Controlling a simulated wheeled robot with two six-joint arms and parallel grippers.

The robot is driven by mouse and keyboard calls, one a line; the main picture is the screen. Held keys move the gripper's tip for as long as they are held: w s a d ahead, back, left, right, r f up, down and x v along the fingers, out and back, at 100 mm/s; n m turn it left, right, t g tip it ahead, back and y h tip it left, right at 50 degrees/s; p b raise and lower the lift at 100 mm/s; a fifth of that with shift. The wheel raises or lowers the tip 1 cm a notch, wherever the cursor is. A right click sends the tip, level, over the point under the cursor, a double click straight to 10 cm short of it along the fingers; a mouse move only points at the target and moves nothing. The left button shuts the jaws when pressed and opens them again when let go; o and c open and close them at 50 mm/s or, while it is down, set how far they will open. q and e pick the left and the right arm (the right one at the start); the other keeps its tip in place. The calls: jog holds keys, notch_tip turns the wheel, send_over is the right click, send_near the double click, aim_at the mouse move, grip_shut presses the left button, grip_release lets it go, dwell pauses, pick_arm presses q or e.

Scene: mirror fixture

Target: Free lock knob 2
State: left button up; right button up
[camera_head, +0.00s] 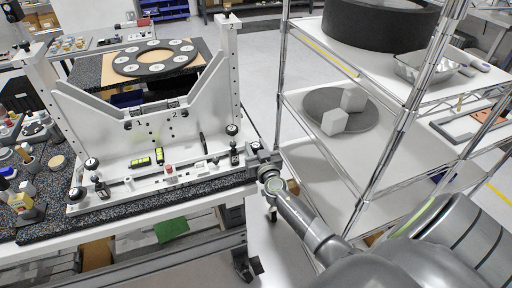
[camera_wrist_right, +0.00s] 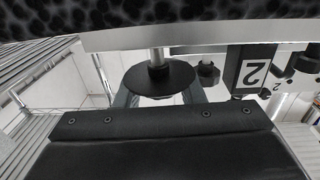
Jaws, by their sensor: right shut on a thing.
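The pale mirror fixture (camera_head: 150,174) stands on a speckled black slab on the bench. My right gripper (camera_head: 257,157) reaches its right front corner from the right. In the right wrist view, a round black knob (camera_wrist_right: 160,79) on a short metal shaft sits between my gripper's fingers (camera_wrist_right: 160,97), which are shut on it. In the head view my gripper hides the held knob. My left gripper is not in view.
A wire shelf (camera_head: 335,165) with pale blocks on a dark disc stands close to my right arm. A black ring (camera_head: 153,57) with round pads lies behind the fixture. A yellow-green level (camera_head: 140,162) sits on the fixture's base. Small tools crowd the bench's left end.

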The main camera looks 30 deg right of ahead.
jog(key=shift+d+f+n+y+b, duration=0.1)
jog(key=shift+f+n+y+b, duration=0.15)
jog(key=shift+n+y+b, duration=0.95)
jog(key=n+y, duration=0.1)
jog(key=y, duration=0.2)
jog(key=shift+t, duration=0.3)
jog(key=shift+r+n+y, duration=0.2)
jog(key=shift+n+y, duration=0.6)
jog(key=shift+y, duration=0.4)
jog(key=n+g+y, duration=0.1)
jog(key=n+y, duration=0.1)
jog(key=y, duration=0.1)
jog(key=shift+p, duration=0.35)
jog(key=shift+n+g+y, duration=0.6)
jog(key=shift+n+y, duration=0.3)
jog(key=shift+y, duration=0.7)
jog(key=o, duration=1)
